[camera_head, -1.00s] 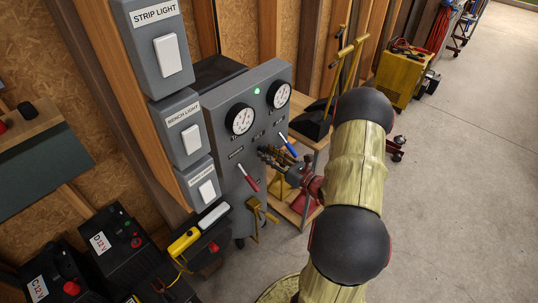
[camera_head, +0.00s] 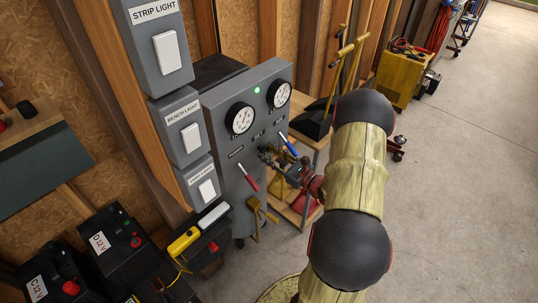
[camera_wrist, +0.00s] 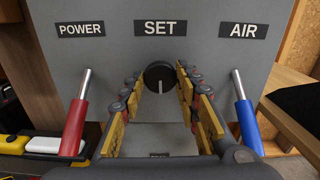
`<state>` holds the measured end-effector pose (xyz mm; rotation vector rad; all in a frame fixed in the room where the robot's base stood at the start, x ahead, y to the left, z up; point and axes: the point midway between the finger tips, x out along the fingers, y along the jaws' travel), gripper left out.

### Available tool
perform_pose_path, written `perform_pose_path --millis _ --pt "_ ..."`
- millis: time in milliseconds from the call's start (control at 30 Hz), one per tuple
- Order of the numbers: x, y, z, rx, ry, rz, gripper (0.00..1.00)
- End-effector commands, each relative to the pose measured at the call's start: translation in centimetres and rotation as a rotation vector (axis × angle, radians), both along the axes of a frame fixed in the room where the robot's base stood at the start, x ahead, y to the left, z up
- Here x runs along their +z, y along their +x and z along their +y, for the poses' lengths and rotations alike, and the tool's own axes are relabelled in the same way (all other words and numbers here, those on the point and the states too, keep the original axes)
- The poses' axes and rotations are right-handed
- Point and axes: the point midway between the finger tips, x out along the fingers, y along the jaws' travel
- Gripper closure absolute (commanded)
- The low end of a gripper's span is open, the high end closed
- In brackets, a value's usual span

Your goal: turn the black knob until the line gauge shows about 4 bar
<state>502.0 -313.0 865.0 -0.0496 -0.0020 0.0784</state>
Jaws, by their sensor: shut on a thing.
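The black knob (camera_wrist: 159,76) sits under the SET label on the grey panel (camera_head: 216,106), with a pale pointer mark facing down in the wrist view. My gripper (camera_wrist: 158,78) has its yellow-padded fingers on either side of the knob, shut on it. In the head view my gripper (camera_head: 266,153) reaches the panel front and hides the knob. Two round white gauges, a left one (camera_head: 240,118) and a right one (camera_head: 279,94), sit above it. Their captions and needle readings are too small to read, so I cannot tell which is the line gauge.
A red-handled lever (camera_wrist: 75,120) under POWER and a blue-handled lever (camera_wrist: 245,120) under AIR flank my gripper closely. A green lamp (camera_head: 257,90) is lit on the panel. Batteries (camera_head: 113,243) stand lower left; open floor (camera_head: 470,180) lies right.

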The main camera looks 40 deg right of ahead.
Motion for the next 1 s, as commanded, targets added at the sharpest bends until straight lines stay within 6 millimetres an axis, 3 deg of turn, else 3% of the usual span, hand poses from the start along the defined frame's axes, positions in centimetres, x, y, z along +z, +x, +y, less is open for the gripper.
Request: perform_pose_path --millis 500,1000 --pt "-0.15 -0.02 -0.06 -0.001 -0.352 -0.027 0.93" --pt "-0.01 0.0 -0.07 -0.001 -0.435 -0.033 0.93"
